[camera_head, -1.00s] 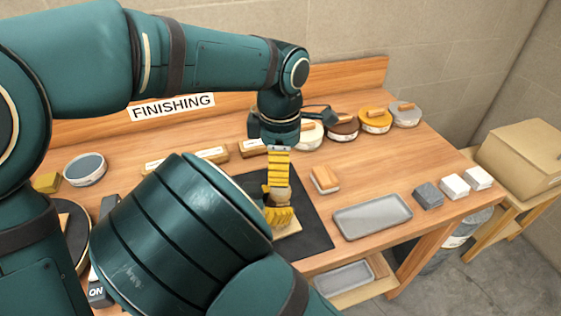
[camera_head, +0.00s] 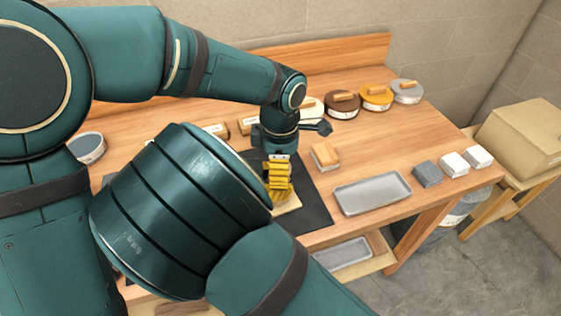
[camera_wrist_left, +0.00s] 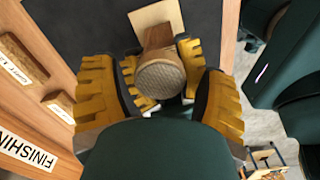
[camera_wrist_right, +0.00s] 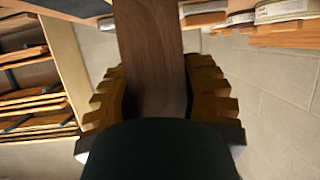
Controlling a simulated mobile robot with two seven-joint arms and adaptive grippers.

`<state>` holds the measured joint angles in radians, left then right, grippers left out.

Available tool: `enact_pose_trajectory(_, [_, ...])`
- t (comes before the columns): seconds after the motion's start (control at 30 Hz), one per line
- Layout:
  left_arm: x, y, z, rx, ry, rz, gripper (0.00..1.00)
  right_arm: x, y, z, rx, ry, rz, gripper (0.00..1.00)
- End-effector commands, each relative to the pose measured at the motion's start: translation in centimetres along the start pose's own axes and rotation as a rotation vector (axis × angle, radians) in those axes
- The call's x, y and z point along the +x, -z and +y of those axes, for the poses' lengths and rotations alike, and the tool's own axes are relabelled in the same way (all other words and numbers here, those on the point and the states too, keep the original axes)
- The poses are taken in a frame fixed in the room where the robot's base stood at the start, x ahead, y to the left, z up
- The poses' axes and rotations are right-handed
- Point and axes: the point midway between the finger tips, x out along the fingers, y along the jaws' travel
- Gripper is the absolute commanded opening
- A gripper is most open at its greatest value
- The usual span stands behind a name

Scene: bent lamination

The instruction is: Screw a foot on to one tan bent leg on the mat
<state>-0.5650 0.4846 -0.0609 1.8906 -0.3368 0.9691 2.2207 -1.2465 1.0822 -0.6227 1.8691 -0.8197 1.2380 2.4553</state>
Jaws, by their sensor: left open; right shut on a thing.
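A round foot with a cross-hatched face (camera_wrist_left: 166,80) sits at the upper end of a brown wooden piece (camera_wrist_left: 158,37), apparently the leg. My left gripper (camera_head: 278,175) points down from above, its yellow fingers open on either side of the foot. My right gripper (camera_head: 279,195) is just below, shut on the wooden piece, which stands up between its fingers in the right wrist view (camera_wrist_right: 150,60). A pale tan piece (camera_head: 290,205) shows on the dark mat (camera_head: 314,210) beneath. The joint between foot and leg is hidden.
Grey (camera_head: 427,174) and white blocks (camera_head: 453,168) line the right edge. Round tins (camera_head: 375,97) stand at the back. My right arm hides the near left bench.

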Motion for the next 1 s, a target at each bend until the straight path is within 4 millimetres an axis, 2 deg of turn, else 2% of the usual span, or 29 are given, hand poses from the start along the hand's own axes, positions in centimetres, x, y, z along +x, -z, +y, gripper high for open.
enact_pose_trajectory(0.03, [0.00, 0.00, 0.00, 0.000, 0.000, 0.000, 0.74, 0.01, -0.02, 0.00, 0.000, 0.000, 0.000, 0.00])
enact_pose_trajectory(0.23, [-0.01, 0.00, -0.01, 0.000, 0.000, 0.000, 0.04, 0.01, -0.02, 0.00, 0.000, 0.000, 0.000, 0.00])
enact_pose_trajectory(0.27, [-0.01, 0.00, -0.01, 0.000, 0.000, 0.000, 0.01, 0.01, -0.02, 0.00, 0.000, 0.000, 0.000, 0.00])
enact_pose_trajectory(0.47, [-0.01, 0.00, -0.02, 0.017, 0.001, 0.000, 0.01, 0.01, -0.02, 0.00, 0.000, 0.000, 0.000, 0.00])
enact_pose_trajectory(0.77, [0.00, -0.02, -0.03, 0.273, 0.001, 0.000, 0.00, 0.01, -0.02, 0.00, 0.000, 0.000, 0.000, 0.00])
enact_pose_trajectory(1.0, [0.01, -0.03, -0.04, 0.284, 0.001, 0.000, 0.00, 0.01, -0.02, -0.01, 0.000, 0.000, 0.000, 0.00])
